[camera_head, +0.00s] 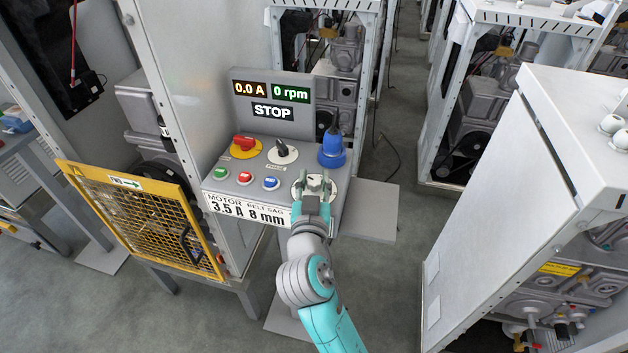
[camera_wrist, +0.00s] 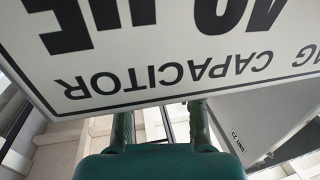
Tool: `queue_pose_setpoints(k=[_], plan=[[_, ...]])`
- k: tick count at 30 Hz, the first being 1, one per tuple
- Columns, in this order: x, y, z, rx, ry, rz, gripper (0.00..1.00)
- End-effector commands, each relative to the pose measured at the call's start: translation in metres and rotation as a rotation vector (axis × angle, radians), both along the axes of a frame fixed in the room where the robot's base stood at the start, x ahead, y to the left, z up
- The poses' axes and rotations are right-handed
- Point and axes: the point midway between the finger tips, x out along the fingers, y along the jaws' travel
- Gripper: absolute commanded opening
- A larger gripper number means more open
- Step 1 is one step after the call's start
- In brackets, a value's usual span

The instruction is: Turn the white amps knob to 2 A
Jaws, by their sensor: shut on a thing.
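The white amps knob (camera_head: 314,182) is at the right end of the grey control panel's lower row, on a pale round dial. My gripper (camera_head: 315,185) reaches it from the front, with one finger on each side, and is shut on it. The fingers hide most of the knob and dial, so I cannot read its pointer or marks. The amps display (camera_head: 251,88) shows 0.0 A, with 0 rpm beside it and STOP below. In the wrist view a white sign with upside-down "CAPACITOR" lettering (camera_wrist: 165,75) covers the fingertips.
Green (camera_head: 220,174), red (camera_head: 245,178) and blue (camera_head: 271,183) buttons sit left of the knob. A red switch (camera_head: 244,143), a black switch (camera_head: 283,149) and a tall blue part (camera_head: 331,148) stand behind. A yellow mesh guard (camera_head: 150,222) is left; a grey cabinet (camera_head: 520,200) is right.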

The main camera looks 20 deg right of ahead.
Motion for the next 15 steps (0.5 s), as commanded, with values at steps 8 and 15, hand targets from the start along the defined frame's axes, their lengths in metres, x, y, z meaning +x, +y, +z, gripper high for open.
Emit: queue_pose_setpoints(k=[8,15], plan=[[-0.0003,-0.0007,-0.0011,0.001,0.001,0.111,0.01],[-0.0005,0.0,-0.0007,0.001,-0.001,0.127,0.01]])
